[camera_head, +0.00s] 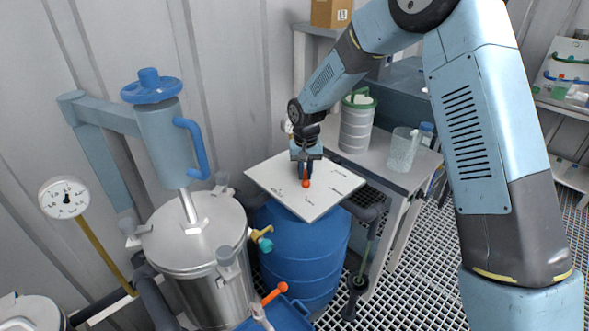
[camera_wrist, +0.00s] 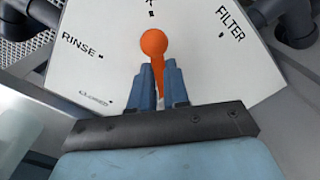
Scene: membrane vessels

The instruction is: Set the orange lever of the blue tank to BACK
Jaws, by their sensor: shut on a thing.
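The blue tank (camera_head: 300,258) stands in the middle of the head view, with a tilted white label plate (camera_head: 272,178) on top. The orange lever (camera_head: 306,183) sits over this plate, its ball knob facing the head camera. My gripper (camera_head: 305,168) reaches down over the plate and is shut on the lever. In the wrist view the lever's round knob (camera_wrist: 153,42) sticks out past my two fingers, its stem between them. The plate (camera_wrist: 105,75) reads RINSE at left and FILTER at right. The knob points at a cut-off mark at the top between them. No BACK label is readable.
A steel vessel (camera_head: 195,240) with a blue handwheel (camera_head: 150,86) stands left of the tank. Another orange-handled valve (camera_head: 273,294) is low in front. A bench (camera_head: 375,168) with a grey canister (camera_head: 356,125) and a clear beaker (camera_head: 403,150) is behind right. Grated floor lies right.

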